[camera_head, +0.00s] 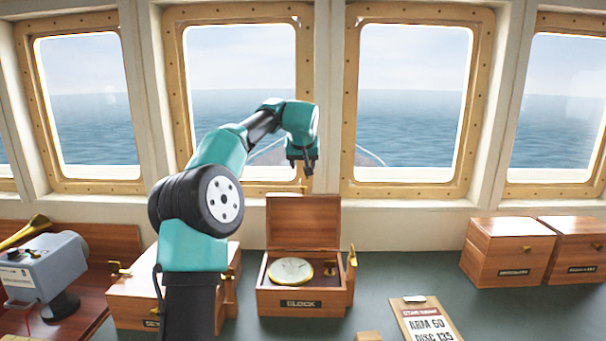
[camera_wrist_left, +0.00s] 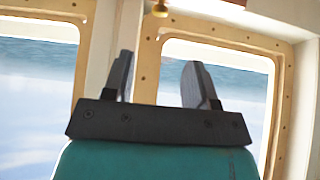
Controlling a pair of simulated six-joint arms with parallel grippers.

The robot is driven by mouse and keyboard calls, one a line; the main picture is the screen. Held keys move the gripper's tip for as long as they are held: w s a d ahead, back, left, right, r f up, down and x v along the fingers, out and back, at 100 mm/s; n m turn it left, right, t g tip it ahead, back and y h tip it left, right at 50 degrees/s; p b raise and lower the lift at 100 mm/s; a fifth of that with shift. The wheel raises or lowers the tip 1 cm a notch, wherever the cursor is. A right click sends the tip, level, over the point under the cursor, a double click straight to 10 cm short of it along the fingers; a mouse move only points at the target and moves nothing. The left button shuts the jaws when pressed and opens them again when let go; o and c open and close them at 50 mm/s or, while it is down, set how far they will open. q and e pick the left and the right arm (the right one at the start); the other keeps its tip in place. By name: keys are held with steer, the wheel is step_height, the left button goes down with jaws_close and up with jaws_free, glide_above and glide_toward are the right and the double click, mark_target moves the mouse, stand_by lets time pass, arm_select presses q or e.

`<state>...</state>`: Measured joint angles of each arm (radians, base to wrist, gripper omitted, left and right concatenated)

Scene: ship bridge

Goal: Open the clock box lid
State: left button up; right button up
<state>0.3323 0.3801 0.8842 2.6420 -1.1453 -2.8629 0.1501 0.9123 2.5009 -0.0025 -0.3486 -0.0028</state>
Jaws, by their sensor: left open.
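The clock box (camera_head: 302,290) is a wooden box with a dark "CLOCK" label, standing on the dark green counter. Its lid (camera_head: 303,221) stands upright at the back, so the box is open. A round brass-rimmed clock (camera_head: 291,271) with a pale face lies inside. My left gripper (camera_head: 304,170) is above the raised lid, apart from it and pointing down. In the left wrist view its two fingers (camera_wrist_left: 160,85) are spread with nothing between them. My right gripper does not show in either view.
Another wooden box (camera_head: 133,301) stands left of the clock box, partly behind my arm. Two closed wooden boxes (camera_head: 507,252) stand at the right. A grey instrument (camera_head: 45,268) is at the far left. A clipboard (camera_head: 426,318) lies in front, with free counter (camera_head: 405,262) behind it.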

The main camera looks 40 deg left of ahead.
arm_select(q)
steer(key=v, duration=0.4)
steer(key=shift+s+d+r, duration=0.15)
steer(key=shift+r, duration=0.05)
